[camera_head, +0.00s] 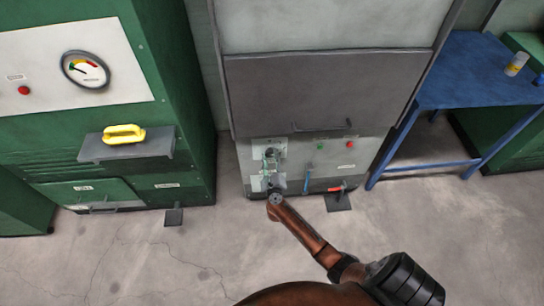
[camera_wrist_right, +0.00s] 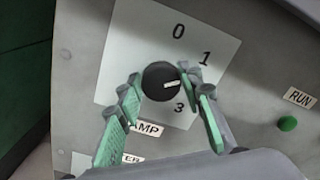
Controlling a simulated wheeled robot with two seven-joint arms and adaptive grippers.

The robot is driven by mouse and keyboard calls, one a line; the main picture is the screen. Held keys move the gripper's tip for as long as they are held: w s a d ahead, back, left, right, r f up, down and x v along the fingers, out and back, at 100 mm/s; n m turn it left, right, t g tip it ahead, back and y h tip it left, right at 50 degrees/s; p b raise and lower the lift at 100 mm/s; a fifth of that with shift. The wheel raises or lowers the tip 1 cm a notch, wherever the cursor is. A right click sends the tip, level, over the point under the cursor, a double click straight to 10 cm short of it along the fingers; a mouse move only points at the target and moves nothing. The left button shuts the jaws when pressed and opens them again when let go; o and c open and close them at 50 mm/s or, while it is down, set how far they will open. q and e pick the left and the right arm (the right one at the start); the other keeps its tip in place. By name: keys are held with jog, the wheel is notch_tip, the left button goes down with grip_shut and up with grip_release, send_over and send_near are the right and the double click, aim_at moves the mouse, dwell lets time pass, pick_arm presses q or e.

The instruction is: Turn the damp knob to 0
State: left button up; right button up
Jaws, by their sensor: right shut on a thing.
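The damp knob (camera_wrist_right: 155,80) is a round black dial with a white pointer mark on a pale square plate (camera_wrist_right: 118,62) in the right wrist view. The mark points right, between the 1 and the 3, where a fingertip hides part of the scale. The 0 (camera_wrist_right: 178,32) is at the top of the plate. My right gripper (camera_wrist_right: 162,84) has its green-padded fingers on either side of the knob, shut on it. In the head view the right gripper (camera_head: 270,160) reaches the grey machine's lower panel and hides the knob. My left gripper is out of view.
A RUN label (camera_wrist_right: 299,97) and green button (camera_wrist_right: 287,124) sit right of the plate. In the head view, a red-handled lever (camera_head: 336,189) and blue handle (camera_head: 307,180) are nearby. A blue table (camera_head: 460,75) stands right, a green machine (camera_head: 170,60) left.

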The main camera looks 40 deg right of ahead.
jog(key=n+p, duration=0.1)
jog(key=n, duration=0.1)
jog(key=n+p, duration=0.1)
jog(key=n, duration=0.1)
jog(key=n+p, duration=0.2)
jog(key=n, duration=0.1)
jog(key=shift+w+a, duration=0.15)
jog(key=shift+a, duration=0.2)
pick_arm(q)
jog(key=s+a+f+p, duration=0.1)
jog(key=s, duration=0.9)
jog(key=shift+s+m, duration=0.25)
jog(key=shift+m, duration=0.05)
pick_arm(e)
jog(key=shift+f+n, duration=0.15)
jog(key=shift+n, duration=1.85)
jog(key=o, duration=0.9)
jog(key=shift+o, duration=1.1)
jog(key=shift+d, duration=0.2)
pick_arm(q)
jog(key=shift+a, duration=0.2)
pick_arm(e)
jog(key=shift+s, duration=0.2)
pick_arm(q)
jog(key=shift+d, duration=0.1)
pick_arm(e)
jog(key=v, duration=0.7)
